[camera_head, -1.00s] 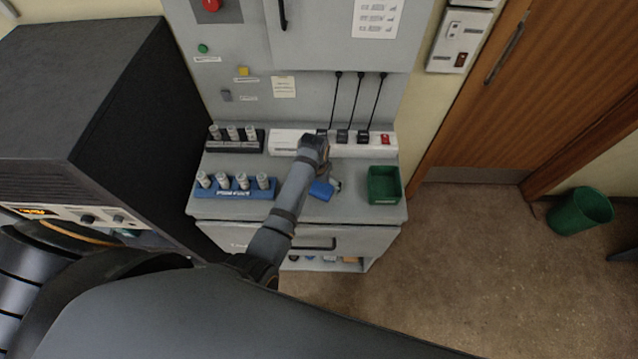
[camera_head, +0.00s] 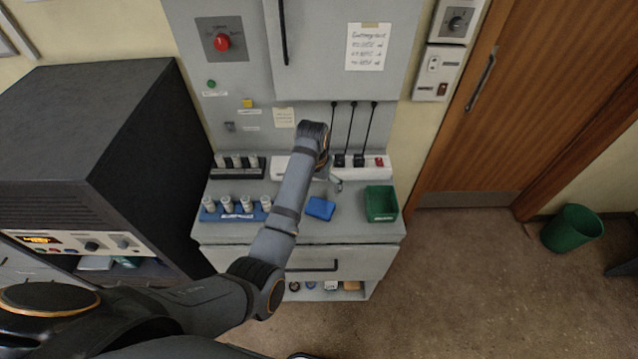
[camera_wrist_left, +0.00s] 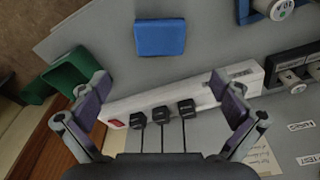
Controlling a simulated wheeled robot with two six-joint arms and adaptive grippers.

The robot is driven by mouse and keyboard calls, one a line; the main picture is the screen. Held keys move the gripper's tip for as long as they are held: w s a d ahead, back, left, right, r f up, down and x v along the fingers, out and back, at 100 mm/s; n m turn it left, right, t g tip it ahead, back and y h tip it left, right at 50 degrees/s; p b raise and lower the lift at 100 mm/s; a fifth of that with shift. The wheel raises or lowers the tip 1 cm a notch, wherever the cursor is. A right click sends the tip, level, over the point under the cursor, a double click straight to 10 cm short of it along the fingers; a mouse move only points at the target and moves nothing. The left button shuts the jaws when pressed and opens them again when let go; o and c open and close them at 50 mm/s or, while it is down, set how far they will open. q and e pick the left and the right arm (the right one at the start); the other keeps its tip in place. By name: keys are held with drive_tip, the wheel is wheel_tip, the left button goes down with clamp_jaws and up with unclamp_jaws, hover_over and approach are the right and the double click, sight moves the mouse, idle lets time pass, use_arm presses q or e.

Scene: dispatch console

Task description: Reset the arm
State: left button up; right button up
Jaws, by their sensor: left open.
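My left arm reaches over the console counter in the head view, with its wrist in front of the back panel. My left gripper (camera_head: 336,183) is mostly hidden behind the wrist there; only a small part of a finger shows. In the left wrist view, my left gripper (camera_wrist_left: 158,95) has its fingers wide apart with nothing between them. Beyond them is a white power strip (camera_wrist_left: 186,100) with three black plugs and a red switch. The strip also shows in the head view (camera_head: 369,172). My right gripper is in neither view.
A blue block (camera_head: 320,208) and a green bin (camera_head: 381,203) stand on the counter (camera_head: 345,224). A blue rack (camera_head: 236,216) and a black rack (camera_head: 239,172) hold white cylinders at the left.

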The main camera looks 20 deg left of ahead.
use_arm(q)
drive_tip(key=s+a+f+n, duration=0.1)
drive_tip(key=s+a+f, duration=0.45)
drive_tip(key=s, duration=0.45)
drive_tip(key=s+a+r+t+y, duration=0.1)
drive_tip(key=s+a+r, duration=0.1)
drive_tip(key=s, duration=0.6)
drive_tip(key=s+a+r+t, duration=0.1)
drive_tip(key=s+a+r, duration=0.1)
drive_tip(key=s, duration=0.6)
wheel_tip(320, 180, down, 32)
drive_tip(key=s+a+g+b, duration=0.1)
drive_tip(key=s+a+b, duration=0.15)
drive_tip(key=b, duration=0.45)
drive_tip(key=s+a+f+g+b, duration=0.1)
drive_tip(key=s+f+b, duration=0.5)
drive_tip(key=s+f, duration=1.2)
wheel_tip(320, 180, down, 5)
drive_tip(key=shift+s+r, duration=0.1)
drive_tip(key=shift+s, duration=0.25)
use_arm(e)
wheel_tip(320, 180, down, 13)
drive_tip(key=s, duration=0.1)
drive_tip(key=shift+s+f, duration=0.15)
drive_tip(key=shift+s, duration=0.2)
